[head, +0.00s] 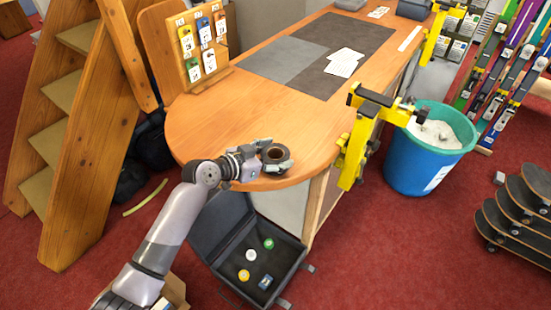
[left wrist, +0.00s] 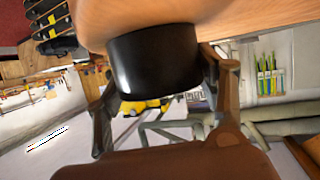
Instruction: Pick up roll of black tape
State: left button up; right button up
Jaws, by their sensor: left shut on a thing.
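The roll of black tape (head: 274,153) is at the near rounded end of the wooden bench, its brown core facing up. My left gripper (head: 277,160) is shut on it, with one finger on each side. In the left wrist view the roll's shiny black side (left wrist: 155,65) fills the space between the two fingers (left wrist: 158,82). The roll is close to the bench top; whether it still touches the wood I cannot tell. My right gripper is not in view.
The wooden bench (head: 230,115) has grey mats (head: 286,59) and a card rack (head: 205,50) farther back. Yellow clamps (head: 356,150) grip its right edge. An open dark case (head: 225,242) with small rolls lies below. A blue bin (head: 415,170) stands right.

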pick_arm(q)
jog(key=c, duration=0.6)
jog(key=shift+r, duration=0.1)
jog(key=shift+c, duration=0.2)
